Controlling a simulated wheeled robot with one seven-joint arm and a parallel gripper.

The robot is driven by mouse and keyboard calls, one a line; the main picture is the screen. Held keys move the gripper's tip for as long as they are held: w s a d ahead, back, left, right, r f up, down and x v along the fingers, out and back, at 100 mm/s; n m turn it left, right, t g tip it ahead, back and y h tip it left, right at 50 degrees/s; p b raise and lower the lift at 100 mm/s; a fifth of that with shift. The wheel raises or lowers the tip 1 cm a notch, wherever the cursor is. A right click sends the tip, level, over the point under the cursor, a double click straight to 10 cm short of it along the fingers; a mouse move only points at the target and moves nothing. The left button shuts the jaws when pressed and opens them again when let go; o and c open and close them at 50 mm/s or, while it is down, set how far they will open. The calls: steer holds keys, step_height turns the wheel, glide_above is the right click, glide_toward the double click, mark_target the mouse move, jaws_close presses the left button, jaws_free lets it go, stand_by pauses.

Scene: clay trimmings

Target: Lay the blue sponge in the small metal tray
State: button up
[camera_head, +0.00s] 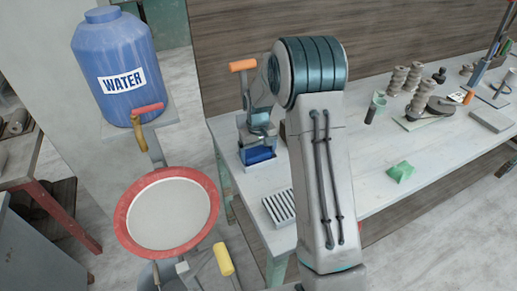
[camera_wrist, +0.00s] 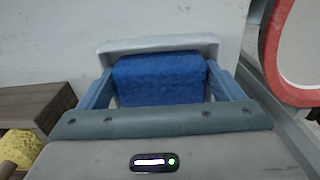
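The blue sponge (camera_wrist: 160,78) lies between the two fingers of my gripper (camera_wrist: 160,75) in the wrist view. The fingertips appear to touch its left and right sides. The pale grey rim of the small metal tray (camera_wrist: 150,42) shows just beyond the sponge. In the head view my gripper (camera_head: 257,140) points down at the near-left end of the table, with the blue sponge (camera_head: 259,155) under it, at the tray. The fingers and sponge hide most of the tray, so I cannot tell whether the sponge touches its floor.
A slatted white dish (camera_head: 279,208) lies nearer on the table (camera_head: 350,170). A green crumpled-looking piece (camera_head: 401,172) lies farther right, with clear table around it. A red-rimmed basin (camera_head: 168,215) and a blue water jug (camera_head: 118,65) stand left. A yellow sponge (camera_wrist: 20,147) shows in the wrist view.

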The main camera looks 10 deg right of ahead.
step_height(320, 180, up, 14)
steer(key=b, duration=0.1)
steer(key=s+r+m+t, duration=0.1)
steer(key=s+r, duration=0.2)
steer(key=s, duration=0.4)
steer(key=s+r, duration=0.3)
steer(key=s, duration=0.4)
steer(key=s+f+m+t, duration=0.1)
steer(key=s+f+t, duration=0.1)
steer(key=s, duration=1.3)
steer(key=shift+f, duration=0.35)
